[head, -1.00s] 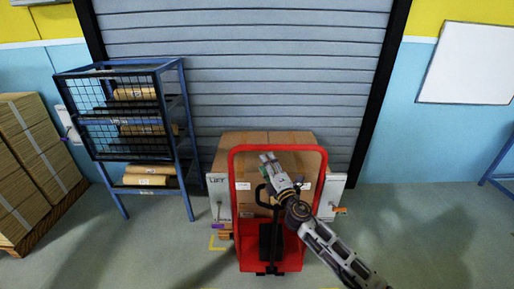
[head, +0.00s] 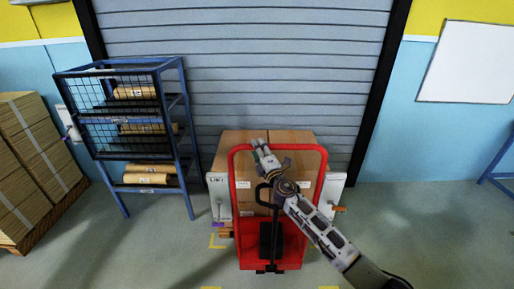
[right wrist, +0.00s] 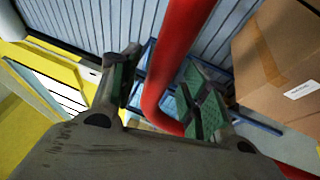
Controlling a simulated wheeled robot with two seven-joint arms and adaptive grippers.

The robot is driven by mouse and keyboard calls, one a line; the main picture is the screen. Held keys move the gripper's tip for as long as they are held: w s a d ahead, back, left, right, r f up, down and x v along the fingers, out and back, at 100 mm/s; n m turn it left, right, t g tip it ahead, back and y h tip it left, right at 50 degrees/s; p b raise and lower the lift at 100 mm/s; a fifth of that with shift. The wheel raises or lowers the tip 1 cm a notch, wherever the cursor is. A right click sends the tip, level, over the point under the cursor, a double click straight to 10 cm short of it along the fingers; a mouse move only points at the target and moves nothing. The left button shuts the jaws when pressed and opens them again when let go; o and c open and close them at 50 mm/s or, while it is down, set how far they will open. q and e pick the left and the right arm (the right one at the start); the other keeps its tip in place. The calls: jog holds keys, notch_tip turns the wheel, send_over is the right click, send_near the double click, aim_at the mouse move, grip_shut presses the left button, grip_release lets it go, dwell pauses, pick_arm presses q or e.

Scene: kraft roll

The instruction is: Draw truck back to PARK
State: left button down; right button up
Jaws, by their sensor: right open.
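The red truck (head: 321,190) stands in front of the roller shutter, its hooped red frame upright around a load of brown cartons (head: 290,140). A black handle (head: 263,192) rises at its middle. My right gripper (head: 259,147) is open and empty near the hoop's top bar, left of its middle. In the right wrist view, the red bar (right wrist: 165,75) shows between the green-padded fingers of the right gripper (right wrist: 160,85). I cannot tell whether they touch it. My left gripper is not in view. No PARK label is readable.
Yellow floor marks (head: 216,241) lie near the truck. A blue mesh rack (head: 187,160) with kraft rolls stands left, and stacked cardboard (head: 35,150) stands farther left. White panels (head: 220,192) flank the load. Floor to the right (head: 430,220) is clear.

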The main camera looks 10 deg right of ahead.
jog(key=shift+x, duration=0.9)
grip_shut()
